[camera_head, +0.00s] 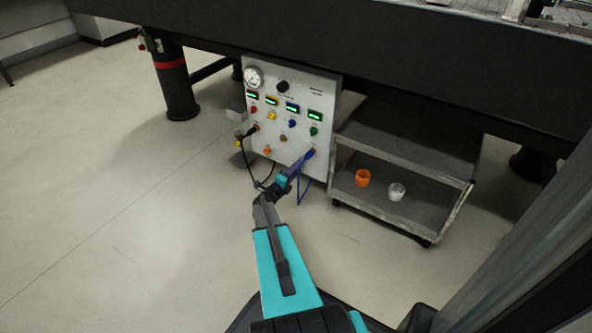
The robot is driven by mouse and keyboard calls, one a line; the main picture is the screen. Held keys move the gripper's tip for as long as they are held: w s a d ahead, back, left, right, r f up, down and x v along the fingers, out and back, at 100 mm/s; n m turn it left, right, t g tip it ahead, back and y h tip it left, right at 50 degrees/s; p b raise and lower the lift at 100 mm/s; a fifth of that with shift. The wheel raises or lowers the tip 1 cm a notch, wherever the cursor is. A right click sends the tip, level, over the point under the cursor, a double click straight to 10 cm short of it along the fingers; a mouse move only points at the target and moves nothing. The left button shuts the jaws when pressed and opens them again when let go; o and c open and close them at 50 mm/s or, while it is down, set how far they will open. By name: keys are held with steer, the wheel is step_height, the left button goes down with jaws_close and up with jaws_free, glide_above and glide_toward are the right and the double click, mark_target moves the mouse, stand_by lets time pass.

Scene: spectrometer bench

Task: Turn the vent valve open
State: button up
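The white control panel (258,148) stands upright under the dark bench. It carries a round gauge (253,77), a black knob (282,87), a row of green displays and several small coloured knobs. No label can be read, so I cannot tell which of these is the vent valve. A blue part (308,154) sticks out low on the panel's right side. My gripper (291,172) is in front of the panel's lower right, close to this blue part. I cannot tell whether they touch. The fingers are too small and dark to show whether they are open or shut.
A grey cart (383,208) stands right of the panel, with an orange cup (362,177) and a clear cup (397,191) on its lower shelf. A black cable (250,172) hangs at the panel's lower left. The floor (120,210) at left is clear.

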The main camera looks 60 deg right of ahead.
steer(key=a+p, duration=0.4)
steer(key=a, duration=0.9)
steer(key=shift+a, duration=0.4)
